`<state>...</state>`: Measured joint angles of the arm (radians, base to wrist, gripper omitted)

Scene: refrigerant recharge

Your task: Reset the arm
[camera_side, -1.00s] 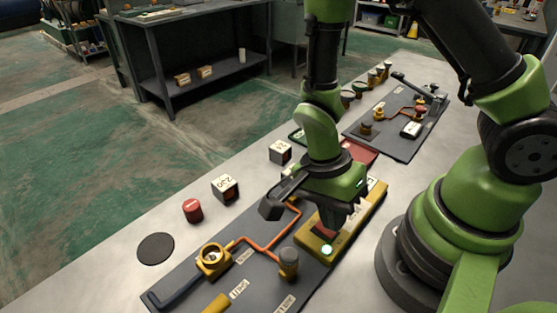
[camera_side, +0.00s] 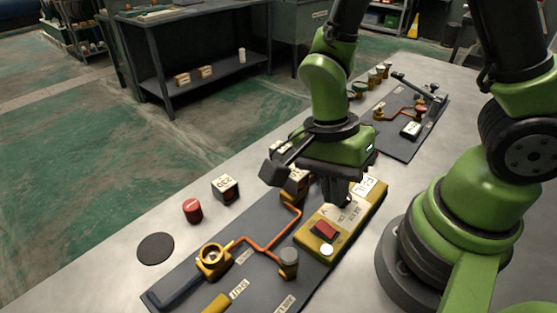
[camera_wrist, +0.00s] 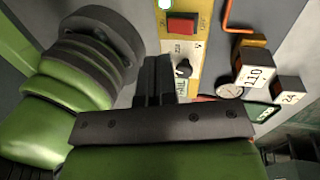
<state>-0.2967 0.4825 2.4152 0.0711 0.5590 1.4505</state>
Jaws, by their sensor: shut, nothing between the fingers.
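My gripper (camera_side: 340,192) is shut and empty. It hangs above the far half of the yellow control box (camera_side: 312,245), clear of the red rocker switch (camera_side: 324,231). In the wrist view my closed fingers (camera_wrist: 157,72) sit beside the box's black knob (camera_wrist: 183,68), with the red switch (camera_wrist: 183,22) farther up the picture.
A dark panel (camera_side: 190,283) carries a yellow ring fitting (camera_side: 213,259), an orange pipe and a grey-topped cylinder (camera_side: 288,262). A 220 cube (camera_side: 225,188), a red cylinder (camera_side: 193,210) and a black disc (camera_side: 155,248) stand on the bench's left side. A second panel (camera_side: 405,140) lies behind.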

